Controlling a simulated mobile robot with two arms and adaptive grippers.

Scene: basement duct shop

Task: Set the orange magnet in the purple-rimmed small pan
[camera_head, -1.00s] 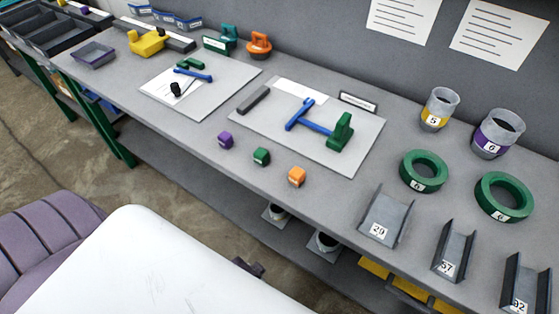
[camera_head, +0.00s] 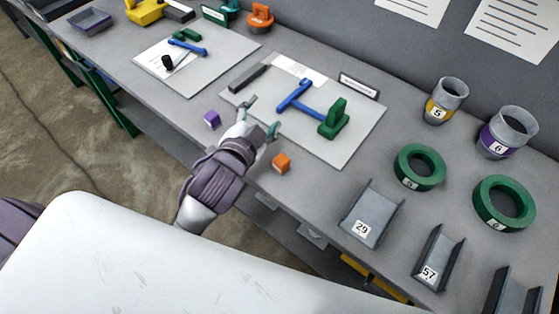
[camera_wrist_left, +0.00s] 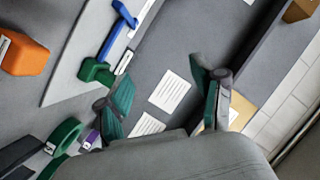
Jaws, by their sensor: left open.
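A small orange cube (camera_head: 282,163), which I take for the orange magnet, sits near the bench's front edge. It also shows at the upper left of the left wrist view (camera_wrist_left: 24,55), with a label on one side. The small purple-rimmed pan (camera_head: 90,29) stands at the far left of the bench and looks empty. My left gripper (camera_head: 259,118) is open and empty over the front of the bench, left of the orange cube and beyond it. Its fingers are spread wide in the left wrist view (camera_wrist_left: 166,100). My right gripper is not in view.
A purple cube (camera_head: 212,119) sits left of my left gripper. A grey board (camera_head: 355,143) carries a blue T-shaped piece (camera_head: 303,105) and a green block (camera_head: 335,118). Green rings (camera_head: 420,168) and numbered channels (camera_head: 370,213) fill the right. An orange handled piece (camera_head: 260,16) stands at the back.

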